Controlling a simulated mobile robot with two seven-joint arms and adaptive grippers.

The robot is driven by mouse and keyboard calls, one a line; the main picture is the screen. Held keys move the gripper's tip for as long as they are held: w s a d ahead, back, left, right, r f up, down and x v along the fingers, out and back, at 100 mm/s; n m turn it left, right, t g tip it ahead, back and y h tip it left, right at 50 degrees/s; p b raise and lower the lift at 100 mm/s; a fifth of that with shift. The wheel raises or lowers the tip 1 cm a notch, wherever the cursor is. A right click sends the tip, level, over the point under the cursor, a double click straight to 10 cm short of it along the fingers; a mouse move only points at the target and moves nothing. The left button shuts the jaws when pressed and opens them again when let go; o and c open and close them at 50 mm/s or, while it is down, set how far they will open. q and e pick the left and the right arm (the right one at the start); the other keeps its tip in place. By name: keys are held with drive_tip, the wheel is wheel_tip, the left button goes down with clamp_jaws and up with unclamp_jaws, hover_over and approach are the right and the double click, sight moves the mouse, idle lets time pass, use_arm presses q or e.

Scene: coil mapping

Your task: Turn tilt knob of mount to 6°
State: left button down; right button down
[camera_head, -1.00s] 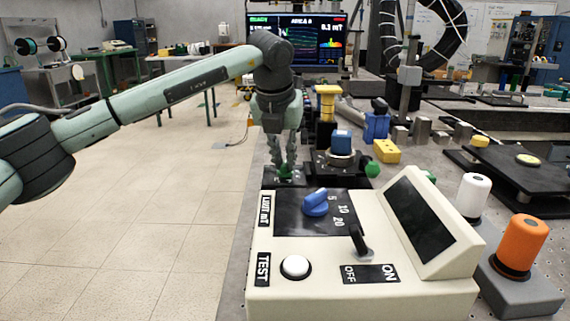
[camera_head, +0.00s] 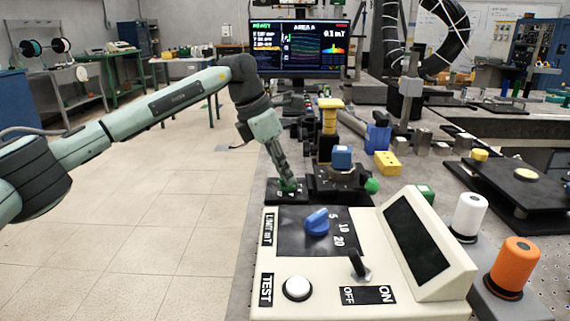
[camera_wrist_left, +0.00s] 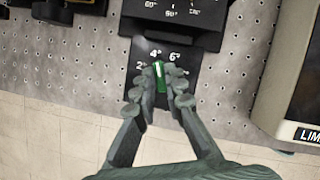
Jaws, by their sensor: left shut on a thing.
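The tilt knob (camera_wrist_left: 159,70) is green with a white pointer line, on a black plate marked 2, 4° and 6°. In the left wrist view its line points up, between the 4° and 6° marks. My left gripper (camera_wrist_left: 160,88) is shut on the knob, one finger on each side. In the head view my left gripper (camera_head: 287,184) reaches down onto the small black dial plate (camera_head: 275,196), hiding most of the knob. The mount (camera_head: 342,178) with a blue block on top stands just right of it. My right gripper is not in view.
A cream control box (camera_head: 330,270) with a blue dial and a black lever stands close in front. A green ball (camera_head: 372,185) and a yellow block (camera_head: 388,163) are right of the mount. White and orange knobs stand at the right. Floor lies left of the table.

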use_arm(q)
drive_tip(key=m+g+p, duration=0.2)
drive_tip(key=m, duration=0.3)
drive_tip(key=shift+w+r, duration=0.1)
drive_tip(key=shift+w, duration=0.05)
drive_tip(key=m+g, duration=0.1)
drive_tip(key=m, duration=0.1)
drive_tip(key=shift+w+m+p, duration=0.1)
drive_tip(key=shift+m+p, duration=0.2)
drive_tip(key=shift+p, duration=0.05)
drive_tip(key=shift+m+g, duration=0.3)
drive_tip(key=shift+m, duration=0.5)
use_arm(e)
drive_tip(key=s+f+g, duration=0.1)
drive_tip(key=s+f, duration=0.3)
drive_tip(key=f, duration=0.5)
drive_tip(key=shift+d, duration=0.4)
use_arm(q)
drive_tip(key=c, duration=1.6)
unclamp_jaws()
drive_tip(key=v, duration=0.7)
drive_tip(key=shift+a+r, duration=0.1)
drive_tip(key=shift+r, duration=0.05)
